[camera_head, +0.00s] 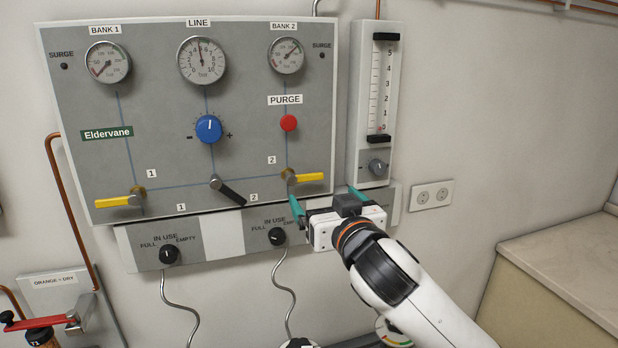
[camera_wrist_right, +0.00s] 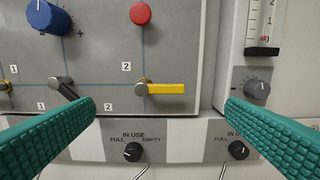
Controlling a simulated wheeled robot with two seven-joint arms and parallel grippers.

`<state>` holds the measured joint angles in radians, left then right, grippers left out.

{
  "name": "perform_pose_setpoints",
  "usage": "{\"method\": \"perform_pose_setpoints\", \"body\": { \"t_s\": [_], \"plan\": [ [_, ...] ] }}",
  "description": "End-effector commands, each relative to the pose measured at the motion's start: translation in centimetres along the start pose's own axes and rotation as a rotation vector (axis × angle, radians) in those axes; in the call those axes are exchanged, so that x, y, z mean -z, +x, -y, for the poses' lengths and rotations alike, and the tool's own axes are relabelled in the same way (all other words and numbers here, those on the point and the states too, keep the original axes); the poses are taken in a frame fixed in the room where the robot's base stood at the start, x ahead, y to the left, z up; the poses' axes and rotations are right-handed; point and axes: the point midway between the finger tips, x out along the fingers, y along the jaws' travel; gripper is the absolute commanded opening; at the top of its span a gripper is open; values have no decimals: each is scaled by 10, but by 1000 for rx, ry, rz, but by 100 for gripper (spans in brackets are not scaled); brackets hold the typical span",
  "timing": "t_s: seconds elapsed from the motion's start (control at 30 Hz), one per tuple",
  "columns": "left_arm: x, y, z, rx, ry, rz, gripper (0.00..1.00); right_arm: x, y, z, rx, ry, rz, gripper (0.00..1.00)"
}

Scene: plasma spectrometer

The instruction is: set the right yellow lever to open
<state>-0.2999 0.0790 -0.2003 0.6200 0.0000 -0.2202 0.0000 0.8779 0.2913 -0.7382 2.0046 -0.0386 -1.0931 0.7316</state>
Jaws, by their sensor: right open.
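The right yellow lever (camera_head: 308,178) is at the lower right of the grey panel (camera_head: 240,110), below the red PURGE button (camera_head: 288,123). Its handle points right, horizontally, from its brass pivot. In the right wrist view the lever (camera_wrist_right: 165,88) shows whole, near the middle. My right gripper (camera_head: 326,200) is open and empty, with its teal fingers spread wide, just below and right of the lever. In the wrist view the fingertips (camera_wrist_right: 161,105) lie either side of the lever, apart from it. My left gripper is out of view.
The left yellow lever (camera_head: 115,202) also points sideways, to the left. A black lever (camera_head: 229,192) slants between them, left of my gripper. A flowmeter (camera_head: 380,100) stands right of the panel. A strip with black IN USE knobs (camera_head: 277,236) runs below.

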Motion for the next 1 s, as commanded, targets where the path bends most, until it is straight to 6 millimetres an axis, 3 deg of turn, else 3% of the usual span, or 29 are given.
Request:
{"method": "perform_pose_setpoints", "body": {
  "t_s": [0.3,0.5,0.7,1.0],
  "plan": [
    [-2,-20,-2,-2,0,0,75,-4,60,1,2,-2,-1,95],
    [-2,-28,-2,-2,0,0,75,-2,88,0,2,-1,-1,95],
    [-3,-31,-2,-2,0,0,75,-1,102,0,1,-2,0,95],
    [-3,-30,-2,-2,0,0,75,0,103,0,0,-1,1,95]
  ]
}}
